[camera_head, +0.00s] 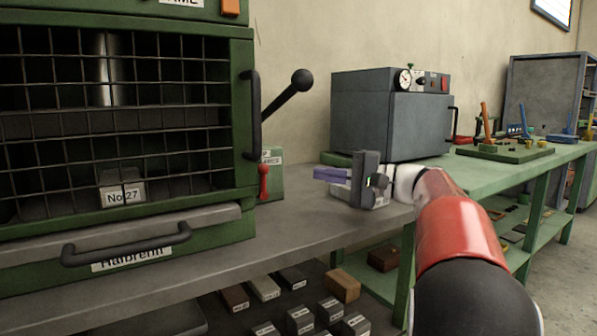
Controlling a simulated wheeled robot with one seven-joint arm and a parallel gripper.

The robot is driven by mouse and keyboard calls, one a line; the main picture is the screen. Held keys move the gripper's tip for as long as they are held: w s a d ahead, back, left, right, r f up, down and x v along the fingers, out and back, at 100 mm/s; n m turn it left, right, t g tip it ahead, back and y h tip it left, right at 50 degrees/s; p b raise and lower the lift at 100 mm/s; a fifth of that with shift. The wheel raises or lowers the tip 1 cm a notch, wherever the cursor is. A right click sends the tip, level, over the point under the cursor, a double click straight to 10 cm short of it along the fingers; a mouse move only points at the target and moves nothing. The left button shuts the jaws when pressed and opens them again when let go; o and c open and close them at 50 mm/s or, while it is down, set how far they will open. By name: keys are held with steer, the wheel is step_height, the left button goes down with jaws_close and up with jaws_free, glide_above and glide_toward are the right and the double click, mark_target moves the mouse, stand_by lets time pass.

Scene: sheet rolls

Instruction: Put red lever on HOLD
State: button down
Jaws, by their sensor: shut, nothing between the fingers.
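The red lever (263,182) is small and stands roughly upright at the right side of the green caged machine (245,120). A green box with a white label (272,157) shows just behind it; the label is too small to read fully, and no HOLD mark can be made out. My gripper (318,174) is to the right of the lever, apart from it, with its purple fingers pointing left. The fingers are shut and empty.
A black ball-ended lever (301,80) sticks out above the red lever. A black vertical handle (251,115) is on the machine's edge. A grey oven-like box (360,115) stands behind my gripper. The grey bench top (290,237) in front is clear.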

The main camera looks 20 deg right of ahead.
mark_target(266, 166)
steer(key=x, duration=0.9)
steer(key=shift+w+a, duration=0.25)
steer(key=shift+s+a+r+n, duration=0.1)
steer(key=shift+a+r+n, duration=0.05)
steer(key=shift+n, duration=0.15)
steer(key=shift+a+r+h, duration=0.1)
steer(key=shift+a+h, duration=0.05)
steer(key=shift+h, duration=0.15)
steer(key=shift+s+a+r+n+h+p, duration=0.2)
steer(key=shift+a+n+h+p, duration=0.2)
steer(key=shift+n, duration=0.3)
steer(key=shift+s+a+r+n+g+h, duration=0.15)
steer(key=shift+a+r+n+g+h, duration=0.1)
steer(key=shift+a+n+g+h, duration=0.35)
steer(key=shift+s+a+n+h, duration=0.25)
steer(key=shift+a+n+h, duration=0.15)
steer(key=shift+a+n, duration=0.35)
steer(key=shift+a, duration=0.15)
